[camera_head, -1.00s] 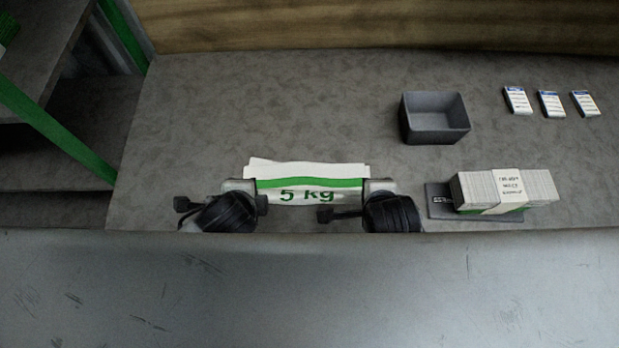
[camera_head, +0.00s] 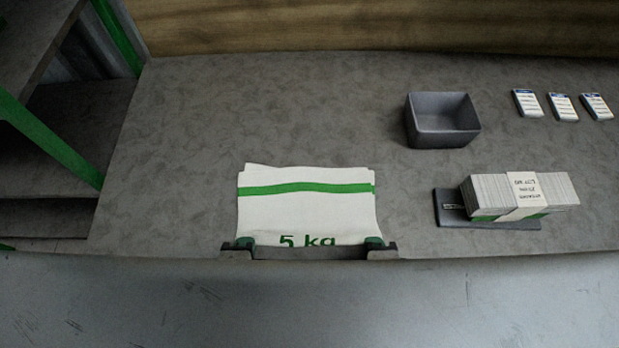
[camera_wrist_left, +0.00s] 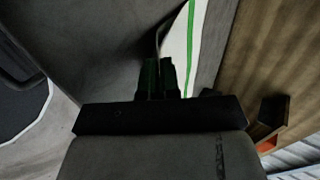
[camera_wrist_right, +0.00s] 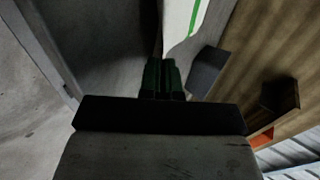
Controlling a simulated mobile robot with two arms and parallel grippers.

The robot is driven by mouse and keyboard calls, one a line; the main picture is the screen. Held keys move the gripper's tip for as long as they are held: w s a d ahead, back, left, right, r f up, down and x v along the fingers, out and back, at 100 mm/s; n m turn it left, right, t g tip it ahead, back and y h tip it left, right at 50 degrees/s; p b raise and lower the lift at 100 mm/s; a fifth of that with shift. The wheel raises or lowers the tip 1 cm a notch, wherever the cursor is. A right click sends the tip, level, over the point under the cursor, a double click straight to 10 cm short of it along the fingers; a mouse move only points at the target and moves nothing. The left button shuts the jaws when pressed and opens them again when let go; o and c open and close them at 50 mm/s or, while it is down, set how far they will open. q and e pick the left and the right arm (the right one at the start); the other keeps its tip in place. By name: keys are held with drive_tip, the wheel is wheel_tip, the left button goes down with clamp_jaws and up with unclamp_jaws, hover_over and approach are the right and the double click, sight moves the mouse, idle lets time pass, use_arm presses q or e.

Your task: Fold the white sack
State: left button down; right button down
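The white sack (camera_head: 305,212) lies on the grey table with a green stripe across it and "5 kg" print at its near edge. My left gripper (camera_head: 243,243) is at the sack's near left corner and my right gripper (camera_head: 375,243) is at its near right corner. In the left wrist view the sack (camera_wrist_left: 180,45) runs down to my closed fingers (camera_wrist_left: 160,75). In the right wrist view the sack (camera_wrist_right: 180,25) also meets the closed fingers (camera_wrist_right: 162,75). Both grippers appear shut on the sack's edge. The lower part of the print is cut off from view.
A grey open bin (camera_head: 443,128) stands at the back right. A banded stack of folded white sacks (camera_head: 550,193) rests on a dark plate (camera_head: 448,207) to the right. Three small labelled packs (camera_head: 560,106) lie further back. The table's left side is clear.

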use_arm(q)
drive_tip(key=c, duration=1)
unclamp_jaws()
use_arm(e)
drive_tip(key=c, duration=1)
unclamp_jaws()
use_arm(q)
drive_tip(key=shift+s, duration=0.1)
use_arm(e)
drive_tip(key=shift+s, duration=0.1)
